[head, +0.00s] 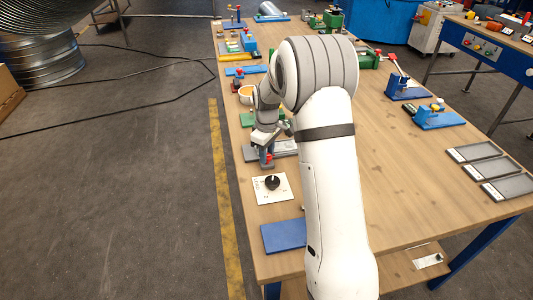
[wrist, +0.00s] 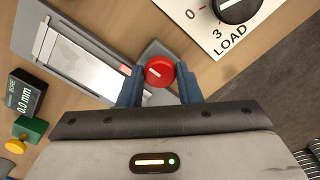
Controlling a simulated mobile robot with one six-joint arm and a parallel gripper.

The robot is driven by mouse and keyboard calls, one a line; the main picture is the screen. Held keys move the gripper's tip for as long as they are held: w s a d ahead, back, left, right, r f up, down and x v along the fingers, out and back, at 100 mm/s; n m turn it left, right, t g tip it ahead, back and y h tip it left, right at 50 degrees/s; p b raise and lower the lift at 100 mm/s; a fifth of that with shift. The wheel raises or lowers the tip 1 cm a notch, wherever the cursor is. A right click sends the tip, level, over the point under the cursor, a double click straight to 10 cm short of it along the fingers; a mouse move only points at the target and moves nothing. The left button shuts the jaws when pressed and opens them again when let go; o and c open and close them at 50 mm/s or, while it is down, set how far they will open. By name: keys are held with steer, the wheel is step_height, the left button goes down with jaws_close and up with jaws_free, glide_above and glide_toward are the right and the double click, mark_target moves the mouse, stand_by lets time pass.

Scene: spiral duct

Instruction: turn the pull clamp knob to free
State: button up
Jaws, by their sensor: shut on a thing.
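A round red knob (wrist: 159,71) with a white line across its top sits at the end of a grey slide fixture (wrist: 85,60). I take it for the pull clamp knob. My gripper (wrist: 160,88) is shut on the red knob, with one blue finger at each side. In the head view my gripper (head: 267,150) is low over the table's left edge, at the near end of the fixture. The white line on the knob runs slantwise. I cannot read any free or clamped mark, and the knob's base is hidden.
A black dial knob (wrist: 236,8) on a white plate marked LOAD lies close by; it also shows in the head view (head: 272,183). A small display block (wrist: 24,97) reads 0.0 mm, with a green block (wrist: 28,129) beside it. A blue plate (head: 284,235) lies nearer.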

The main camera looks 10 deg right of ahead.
steer(key=shift+w+r, duration=0.1)
stand_by(0.3)
steer(key=o, duration=1)
steer(key=shift+c, duration=0.2)
step_height(320, 180, up, 7)
steer(key=shift+r+b, duration=0.15)
steer(key=shift+b, duration=0.2)
steer(key=shift+r, duration=0.2)
